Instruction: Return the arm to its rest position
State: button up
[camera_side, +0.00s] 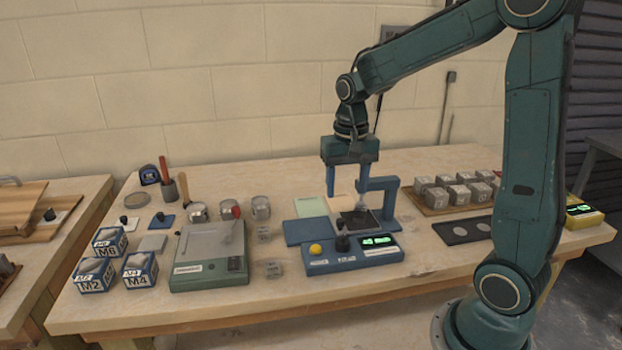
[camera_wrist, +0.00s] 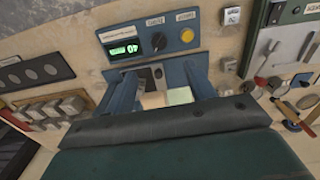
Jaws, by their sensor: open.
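My gripper (camera_side: 345,190) points down over the blue test device (camera_side: 350,258) in the middle of the bench. In the wrist view my gripper (camera_wrist: 162,82) shows two blue fingers spread apart, with no object held between them. The blue device has a yellow button, a black knob and a lit green display, which also show on its panel (camera_wrist: 150,37) in the wrist view. A blue bracket (camera_side: 378,193) on the device stands close to the right of my fingers. I cannot tell from these views whether they touch.
Several grey cubes stand on a wooden tray (camera_side: 440,205) at right, behind a dark plate with round recesses (camera_side: 463,231). A green-grey box (camera_side: 209,257), metal cups (camera_side: 261,208) and labelled blue-white tubs (camera_side: 141,270) stand at left. The bench front edge is mostly clear.

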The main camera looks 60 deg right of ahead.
jog(key=s+a+r+n+t, duration=0.2)
jog(key=s+a+r+n, duration=0.2)
jog(key=s, duration=0.3)
jog(key=s+a+r+n+t, duration=0.3)
jog(key=s+a, duration=0.3)
jog(key=s, duration=0.2)
jog(key=shift+s+a+r+n, duration=0.2)
jog(key=shift+r+n, duration=0.25)
jog(key=shift+n, duration=0.35)
